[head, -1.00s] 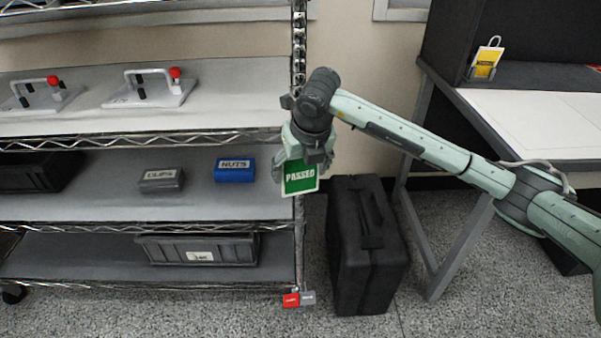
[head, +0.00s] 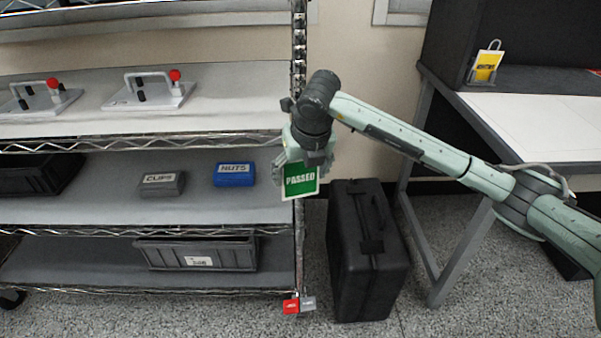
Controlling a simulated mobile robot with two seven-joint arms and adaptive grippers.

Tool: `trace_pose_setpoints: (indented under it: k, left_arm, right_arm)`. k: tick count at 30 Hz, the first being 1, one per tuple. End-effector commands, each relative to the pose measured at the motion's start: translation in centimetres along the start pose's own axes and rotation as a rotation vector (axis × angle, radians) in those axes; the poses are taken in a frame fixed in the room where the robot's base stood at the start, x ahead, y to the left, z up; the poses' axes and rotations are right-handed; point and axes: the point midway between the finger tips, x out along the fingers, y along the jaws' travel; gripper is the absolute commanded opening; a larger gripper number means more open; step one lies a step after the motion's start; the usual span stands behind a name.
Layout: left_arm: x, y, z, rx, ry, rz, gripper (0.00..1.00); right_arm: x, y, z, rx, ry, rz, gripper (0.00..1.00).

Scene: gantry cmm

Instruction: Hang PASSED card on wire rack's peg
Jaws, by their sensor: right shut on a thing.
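The green PASSED card (head: 300,181) with a white border hangs below my right gripper (head: 306,158), which is shut on it. The gripper is at the right front post of the wire rack (head: 298,50), beside the middle shelf. The card overlaps the post in the picture. The peg is not visible, so I cannot tell whether the card touches it. My left gripper is not in view.
The rack shelves hold toggle-clamp fixtures (head: 150,92), a CLIPS box (head: 161,185), a blue NUTS box (head: 234,175) and a dark bin (head: 197,254). A black case (head: 367,252) stands on the floor right of the rack. A desk (head: 540,120) with a yellow card (head: 486,66) is at right.

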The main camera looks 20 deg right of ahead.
Motion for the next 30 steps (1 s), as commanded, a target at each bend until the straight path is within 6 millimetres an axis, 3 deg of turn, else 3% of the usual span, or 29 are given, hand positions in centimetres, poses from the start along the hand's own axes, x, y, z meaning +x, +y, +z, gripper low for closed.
trace_pose_setpoints:
  k: [16, 21, 26, 27, 30]
  left_arm:
    - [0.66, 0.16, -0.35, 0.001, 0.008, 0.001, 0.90]
    - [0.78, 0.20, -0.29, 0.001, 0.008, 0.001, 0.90]
    - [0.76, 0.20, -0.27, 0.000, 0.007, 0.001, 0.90]
    - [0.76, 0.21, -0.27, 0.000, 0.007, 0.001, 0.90]
    - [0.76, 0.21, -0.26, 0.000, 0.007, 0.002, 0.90]
  right_arm:
    - [0.66, 0.01, -0.49, -0.002, 0.008, -0.001, 0.51]
    - [0.75, -0.01, -0.58, -0.002, 0.011, -0.002, 0.43]
    - [0.79, -0.02, -0.63, -0.002, 0.012, -0.003, 0.43]
    - [0.80, -0.02, -0.65, -0.002, 0.013, -0.003, 0.75]
    - [0.74, -0.02, -0.56, -0.002, 0.010, -0.002, 0.87]
